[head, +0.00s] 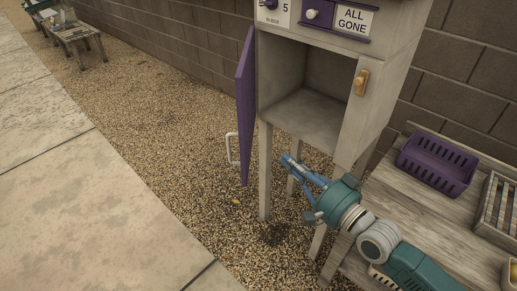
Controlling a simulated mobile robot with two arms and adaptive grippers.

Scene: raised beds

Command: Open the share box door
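The share box (348,137) is a pale cabinet on legs, and its compartment is open and looks empty. Its purple door (246,108) stands swung out at the left side, seen nearly edge-on. A white handle (232,148) sticks out from the door's outer face near its lower end. My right gripper (290,161), with blue fingers, is below the compartment, to the right of the door and handle. It looks apart from both and holds nothing that I can see. The gap between its fingers is not clear. My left gripper is out of view.
A wooden latch (361,82) is on the box's right front post. An "ALL GONE" sign (355,20) is above. A wooden bench (422,215) with a purple basket (437,163) and a slatted crate (497,207) stands right. Gravel (170,130) and paving (85,190) at left are clear.

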